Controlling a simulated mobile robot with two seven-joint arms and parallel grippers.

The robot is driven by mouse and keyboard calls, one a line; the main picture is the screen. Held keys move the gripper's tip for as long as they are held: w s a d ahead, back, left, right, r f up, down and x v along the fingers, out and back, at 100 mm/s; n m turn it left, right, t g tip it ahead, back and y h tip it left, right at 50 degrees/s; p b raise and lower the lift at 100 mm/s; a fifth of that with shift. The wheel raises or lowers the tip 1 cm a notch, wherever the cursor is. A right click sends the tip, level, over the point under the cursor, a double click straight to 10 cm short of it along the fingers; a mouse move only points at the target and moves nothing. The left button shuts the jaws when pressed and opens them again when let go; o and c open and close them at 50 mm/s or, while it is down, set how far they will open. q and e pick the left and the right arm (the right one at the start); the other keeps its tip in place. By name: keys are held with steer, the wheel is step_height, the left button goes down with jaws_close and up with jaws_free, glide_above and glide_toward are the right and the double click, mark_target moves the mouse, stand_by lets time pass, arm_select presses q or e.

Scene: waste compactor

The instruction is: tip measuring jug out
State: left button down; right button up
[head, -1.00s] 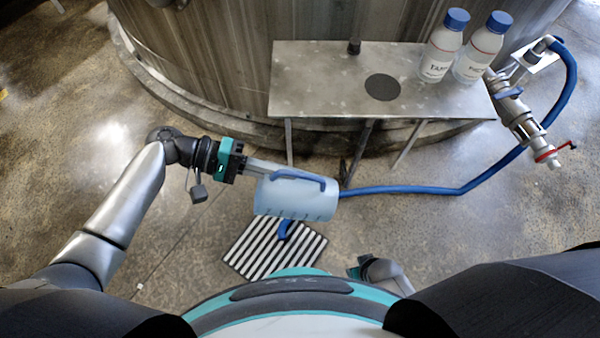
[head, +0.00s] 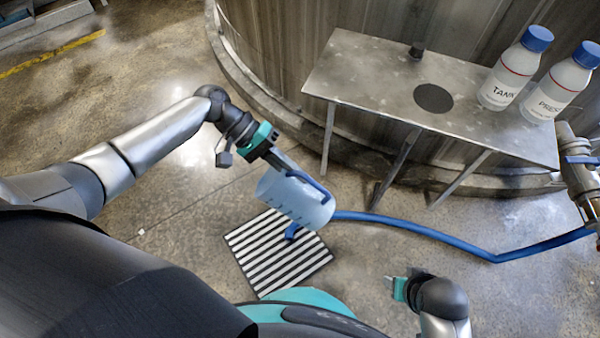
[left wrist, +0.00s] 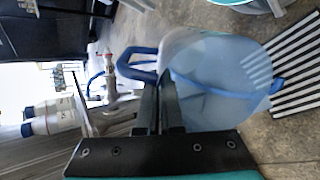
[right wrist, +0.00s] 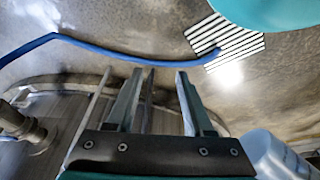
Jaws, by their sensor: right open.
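The measuring jug (head: 285,205) is pale blue and translucent with a blue handle. It hangs tilted on its side above the striped floor drain (head: 262,268). My left gripper (head: 286,166) holds it near the handle, and in the left wrist view the fingers are close together at the jug (left wrist: 215,85). I cannot tell whether liquid is inside. My right gripper (head: 390,284) is low at the right of the drain, apart from the jug. In the right wrist view its fingers (right wrist: 158,85) are spread and empty.
A metal shelf (head: 380,95) stands by the tank (head: 300,40), with bottles labelled TANK (head: 508,80) and PRES (head: 555,95). A blue hose (head: 430,234) runs from the valve (head: 580,180) to the drain, passing behind the jug. The floor at left is clear.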

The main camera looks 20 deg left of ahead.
mark_target(304, 186)
arm_select(q)
steer(key=shift+r, duration=0.15)
steer(key=d+y+p, duration=0.1)
steer(key=y+p, duration=0.1)
steer(key=d+f+y+p, duration=0.1)
steer(key=y+p, duration=0.1)
steer(key=shift+s+f+t, duration=0.1)
steer(key=shift+f+t, duration=0.05)
steer(key=shift+t, duration=0.15)
steer(key=shift+d+f+y+p, duration=0.15)
steer(key=shift+y+p, duration=0.15)
steer(key=shift+y, duration=0.3)
steer(key=f+y+p, duration=0.1)
steer(key=p, duration=0.1)
steer(key=y+p, duration=0.2)
steer(key=shift+f, duration=0.4)
steer(key=shift+f+t+y+p, duration=0.35)
steer(key=shift+y+p, duration=0.35)
steer(key=shift+y, duration=0.2)
steer(key=shift+a+f+y, duration=0.25)
steer(key=shift+f+y, duration=0.15)
steer(key=shift+y, duration=0.1)
arm_select(e)
steer(key=s+d+f+g, duration=0.1)
steer(key=s+d+f, duration=0.6)
steer(key=s+f, duration=0.4)
steer(key=shift+s+d+f+h, duration=0.2)
steer(key=shift+s+h, duration=0.1)
steer(key=shift+s, duration=0.8)
